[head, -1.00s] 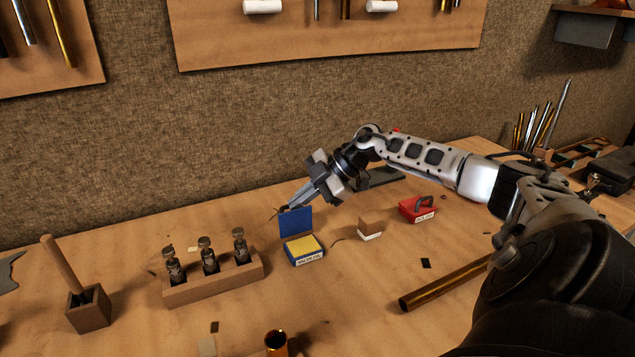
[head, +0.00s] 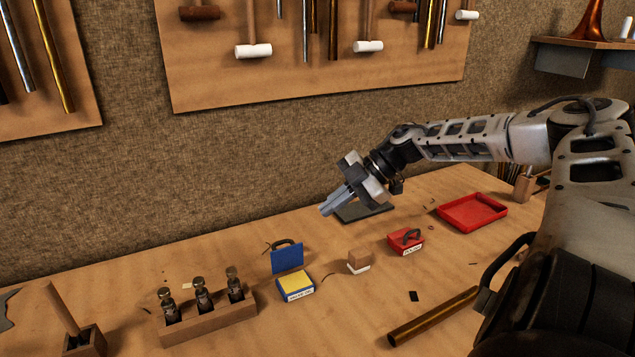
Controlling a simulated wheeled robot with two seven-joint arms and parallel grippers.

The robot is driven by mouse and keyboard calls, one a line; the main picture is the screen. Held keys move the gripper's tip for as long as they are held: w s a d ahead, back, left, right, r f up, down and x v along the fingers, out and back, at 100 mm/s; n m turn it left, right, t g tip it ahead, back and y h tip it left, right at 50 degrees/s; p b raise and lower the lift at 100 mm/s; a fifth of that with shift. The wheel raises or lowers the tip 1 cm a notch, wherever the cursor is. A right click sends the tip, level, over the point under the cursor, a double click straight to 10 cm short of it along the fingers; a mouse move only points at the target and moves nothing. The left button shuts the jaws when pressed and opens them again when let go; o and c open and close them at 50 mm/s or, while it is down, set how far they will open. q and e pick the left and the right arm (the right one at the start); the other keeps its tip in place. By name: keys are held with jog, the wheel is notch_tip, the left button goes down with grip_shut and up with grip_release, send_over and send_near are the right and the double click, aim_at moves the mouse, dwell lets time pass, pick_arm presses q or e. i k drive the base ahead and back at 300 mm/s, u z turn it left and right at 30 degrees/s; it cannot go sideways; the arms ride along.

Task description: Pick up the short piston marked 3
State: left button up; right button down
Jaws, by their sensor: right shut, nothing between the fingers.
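Three dark pistons with brass-toned caps stand upright in a wooden rack (head: 213,324) at the lower left: a left one (head: 168,306), a middle one (head: 202,297) and a right one (head: 235,285). No number can be read on any of them, so I cannot tell which is marked 3. My right gripper (head: 327,208) is shut and empty, raised above the back of the bench, to the right of the rack and well apart from it. My left gripper is not in view.
A blue box with a yellow inside (head: 296,284) stands right of the rack, a dark curved object (head: 284,242) behind its lid. A wood-and-white block (head: 359,261), red box (head: 406,243), red tray (head: 472,212) and brass tube (head: 434,316) lie further right. A wooden holder (head: 85,341) is left.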

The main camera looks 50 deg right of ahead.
aim_at(233, 283)
jog(key=k, duration=1.5)
